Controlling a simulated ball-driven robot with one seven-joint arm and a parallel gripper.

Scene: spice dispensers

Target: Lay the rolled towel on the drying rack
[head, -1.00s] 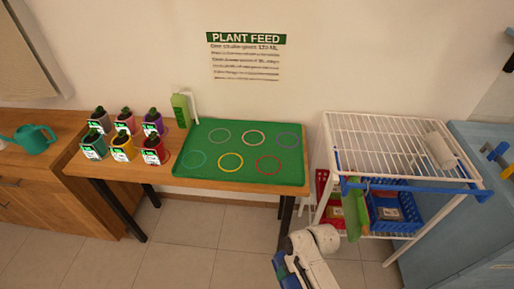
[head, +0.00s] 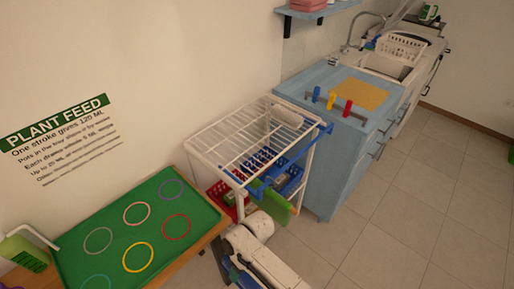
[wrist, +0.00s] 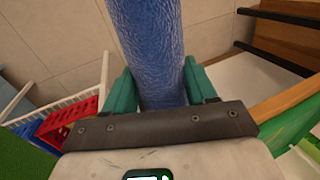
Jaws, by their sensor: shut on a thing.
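A blue, rough-surfaced roll (wrist: 147,50), which looks like the rolled towel, stands between the teal fingers of my gripper (wrist: 160,88) in the wrist view. My gripper is shut on it, and its far end runs out of the picture. The drying rack (head: 232,135) is a white wire rack in the middle of the head view, with a blue bar along its front. A white roll (head: 285,116) lies at the right of its top; the rest of the top is bare. My arm is low in the head view, in front of the rack, with its end partly cut off.
Red and blue baskets (head: 289,180) sit on the rack's lower shelf, and a green item (head: 273,200) sticks out in front. A green mat (head: 80,236) with coloured rings lies on the table to the left. A blue cabinet (head: 338,150) stands right of the rack.

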